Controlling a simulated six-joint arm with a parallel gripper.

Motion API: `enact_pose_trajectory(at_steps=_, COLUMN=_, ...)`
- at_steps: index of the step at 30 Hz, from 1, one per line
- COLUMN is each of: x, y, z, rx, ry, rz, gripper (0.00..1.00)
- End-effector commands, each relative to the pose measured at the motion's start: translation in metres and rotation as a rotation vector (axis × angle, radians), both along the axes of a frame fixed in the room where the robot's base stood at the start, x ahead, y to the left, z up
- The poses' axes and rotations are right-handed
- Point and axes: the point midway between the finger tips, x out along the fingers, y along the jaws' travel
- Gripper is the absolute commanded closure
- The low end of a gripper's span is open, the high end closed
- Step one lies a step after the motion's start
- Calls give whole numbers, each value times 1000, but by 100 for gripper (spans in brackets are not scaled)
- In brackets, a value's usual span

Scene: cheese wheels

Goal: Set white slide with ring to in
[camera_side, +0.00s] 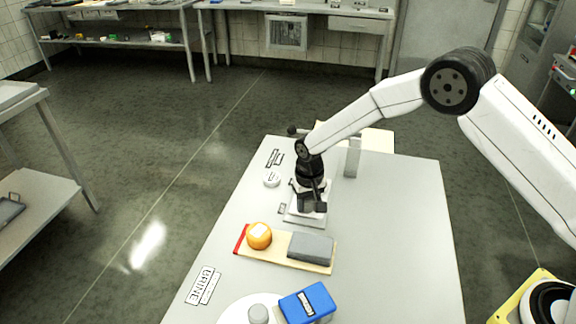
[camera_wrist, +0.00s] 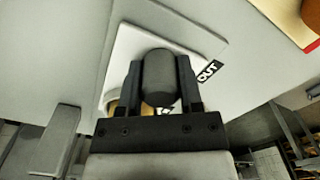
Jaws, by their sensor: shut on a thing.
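My gripper (camera_side: 312,206) points down over a white slide unit (camera_side: 292,217) on the table. In the wrist view its two fingers (camera_wrist: 160,88) are shut on an upright dark grey cylinder (camera_wrist: 159,70), which seems to be a knob on the unit. The unit's pale plate also shows there (camera_wrist: 128,50). A black OUT label (camera_wrist: 209,71) lies at its right edge. A second label shows only partly beside the right finger, and its word is hidden. A tan ring-like piece (camera_wrist: 112,106) shows partly behind the left finger. The slide's exact position is hidden by my gripper.
A wooden board (camera_side: 278,254) with an orange cheese wheel (camera_side: 259,237) and a grey block (camera_side: 311,247) lies close in front. A blue box (camera_side: 307,303) and a white plate (camera_side: 235,312) are nearer the camera. A BRINE sign (camera_side: 203,286) lies left. The table's right side is clear.

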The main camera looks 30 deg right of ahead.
Motion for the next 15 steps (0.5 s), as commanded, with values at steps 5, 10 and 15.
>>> enact_pose_trajectory(at_steps=5, x=1, y=1, z=1, rx=2, ry=-2, rz=0, gripper=100)
enact_pose_trajectory(at_steps=10, x=1, y=1, z=1, rx=1, ry=-3, rz=0, gripper=100)
enact_pose_trajectory(at_steps=15, x=5, y=-3, z=1, rx=1, ry=-3, rz=-2, gripper=100)
